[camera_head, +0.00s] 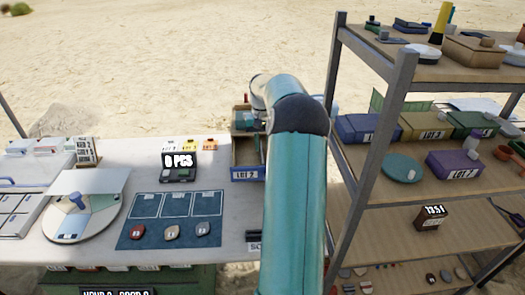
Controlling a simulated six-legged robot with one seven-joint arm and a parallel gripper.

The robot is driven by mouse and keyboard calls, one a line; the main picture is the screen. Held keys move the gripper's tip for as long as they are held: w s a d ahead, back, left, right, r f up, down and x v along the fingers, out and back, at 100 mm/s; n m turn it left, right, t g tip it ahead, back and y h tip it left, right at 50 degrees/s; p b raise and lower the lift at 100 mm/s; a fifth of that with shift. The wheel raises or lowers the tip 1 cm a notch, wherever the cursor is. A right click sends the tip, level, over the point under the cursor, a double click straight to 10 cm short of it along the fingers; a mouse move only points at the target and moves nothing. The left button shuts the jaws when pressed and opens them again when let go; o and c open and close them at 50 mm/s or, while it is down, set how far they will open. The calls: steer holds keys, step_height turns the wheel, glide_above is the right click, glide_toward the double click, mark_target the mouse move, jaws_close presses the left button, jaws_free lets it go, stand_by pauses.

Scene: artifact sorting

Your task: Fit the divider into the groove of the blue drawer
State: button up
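A drawer with a blue front (248,174) and a wooden inside stands at the back right of the white table. I cannot pick out the divider for sure. My gripper is hidden behind my own arm, whose grey and white far part shows just above the drawer.
A metal shelf rack (388,140) stands close on the right, with blue, tan, green and purple boxes. On the table (225,225) are a blue mat (172,244) with several stones, a small scale (180,172) reading "0 PCS", a round turntable (112,218) and white trays at left.

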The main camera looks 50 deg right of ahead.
step_height(320, 180, up, 9)
steer(key=w+a+r+n+t+h, duration=0.1)
steer(key=a+r+n, duration=0.15)
steer(key=a, duration=0.65)
steer(key=w+a+r+n+h, duration=0.1)
steer(key=a+r, duration=0.3)
steer(key=a, duration=0.5)
steer(key=w+a+r+n+t, duration=0.1)
steer(key=a+r, duration=0.3)
steer(key=a, duration=0.5)
steer(key=s+a+f+n+t, duration=0.2)
steer(key=s+a, duration=0.6)
steer(key=a, duration=0.3)
steer(key=s+a+f+n+t+y, duration=0.1)
steer(key=s+a+f+n+t, duration=0.1)
steer(key=s+a, duration=0.7)
steer(key=shift+a+f+n+t, duration=0.3)
steer(key=shift+a+f+n, duration=0.4)
steer(key=shift+a, duration=0.3)
